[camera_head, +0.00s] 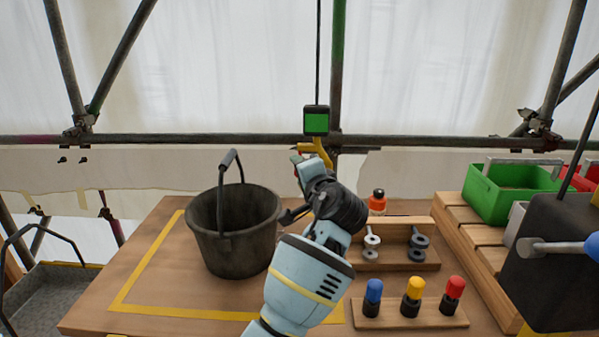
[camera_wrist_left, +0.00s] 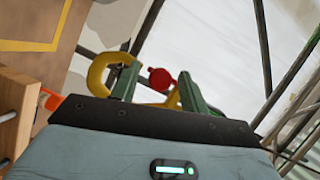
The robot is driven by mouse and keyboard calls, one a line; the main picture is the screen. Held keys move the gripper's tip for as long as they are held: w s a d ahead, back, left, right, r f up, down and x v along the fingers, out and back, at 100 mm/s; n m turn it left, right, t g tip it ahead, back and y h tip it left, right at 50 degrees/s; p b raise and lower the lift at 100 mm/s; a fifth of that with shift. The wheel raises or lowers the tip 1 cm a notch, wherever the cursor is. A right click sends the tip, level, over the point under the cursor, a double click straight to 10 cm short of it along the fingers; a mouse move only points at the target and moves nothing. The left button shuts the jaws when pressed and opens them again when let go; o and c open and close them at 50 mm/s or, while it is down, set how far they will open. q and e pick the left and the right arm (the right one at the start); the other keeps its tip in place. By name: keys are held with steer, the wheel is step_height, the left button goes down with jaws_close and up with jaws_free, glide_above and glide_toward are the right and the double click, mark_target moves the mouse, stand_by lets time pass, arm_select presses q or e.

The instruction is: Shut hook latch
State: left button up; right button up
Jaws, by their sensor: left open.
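The yellow hook (camera_head: 316,150) hangs from a cable under a dark block with a green face (camera_head: 316,120), at the middle of the head view. My left gripper (camera_head: 303,160) is raised right at the hook and covers its lower part. In the left wrist view, the gripper's two green fingers (camera_wrist_left: 158,88) stand apart, with the yellow hook (camera_wrist_left: 99,72) curving around and behind the left finger. A red round part (camera_wrist_left: 160,79) on the hook shows between the fingers. I cannot tell whether the fingers touch it, or whether the latch is open. My right gripper is out of view.
A dark bucket (camera_head: 236,228) with its handle up stands on the wooden table (camera_head: 180,313), left of my arm. Racks with shackles (camera_head: 372,242) and coloured pegs (camera_head: 413,290) stand right. Green bin (camera_head: 500,200) sits on a slatted pallet. Scaffold tubes cross behind the hook.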

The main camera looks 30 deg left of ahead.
arm_select(q)
steer(key=v, duration=0.6)
steer(key=shift+s+d, duration=0.25)
steer(key=shift+d, duration=0.15)
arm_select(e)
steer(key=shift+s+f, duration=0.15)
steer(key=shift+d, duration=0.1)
